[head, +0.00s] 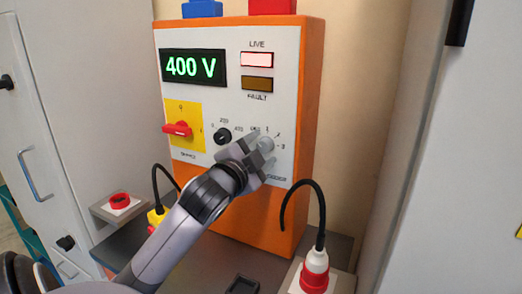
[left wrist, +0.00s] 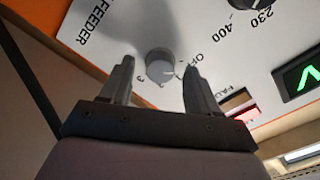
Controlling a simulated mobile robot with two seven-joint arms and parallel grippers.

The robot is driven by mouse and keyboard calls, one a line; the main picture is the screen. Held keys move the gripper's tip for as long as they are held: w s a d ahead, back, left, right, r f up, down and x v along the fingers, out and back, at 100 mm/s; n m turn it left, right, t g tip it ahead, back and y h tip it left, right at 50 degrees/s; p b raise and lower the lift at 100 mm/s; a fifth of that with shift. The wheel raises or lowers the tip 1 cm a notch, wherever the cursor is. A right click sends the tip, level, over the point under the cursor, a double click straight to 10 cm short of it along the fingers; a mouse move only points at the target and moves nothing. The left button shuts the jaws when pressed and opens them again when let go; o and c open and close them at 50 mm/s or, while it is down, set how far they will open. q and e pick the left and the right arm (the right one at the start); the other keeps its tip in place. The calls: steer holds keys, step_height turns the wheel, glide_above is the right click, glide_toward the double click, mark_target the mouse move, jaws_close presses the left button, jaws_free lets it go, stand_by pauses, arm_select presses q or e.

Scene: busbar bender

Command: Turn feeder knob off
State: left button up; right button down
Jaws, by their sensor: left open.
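The feeder knob (head: 266,144) is a small grey round knob at the lower right of the panel's white face, marked OFF to 3. In the left wrist view the knob (left wrist: 160,66) shows between the two fingers, with OFF on one side and 3 on the other. I cannot tell for sure which mark its pointer faces. My left gripper (head: 258,155) is open, its fingers reaching toward the panel and partly covering the knob and its label in the head view. The fingers (left wrist: 158,75) stand on either side of the knob, not closed on it. My right gripper is not in view.
The orange-edged panel (head: 309,90) shows 400 V on its display (head: 193,67), and the LIVE lamp (head: 257,60) is lit. A red switch (head: 178,129) and black knob (head: 222,136) sit left of my gripper. A cable with a red plug (head: 315,272) rises at right.

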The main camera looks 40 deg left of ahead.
arm_select(q)
steer(key=v, duration=0.6)
steer(key=shift+s, duration=0.1)
stand_by(0.6)
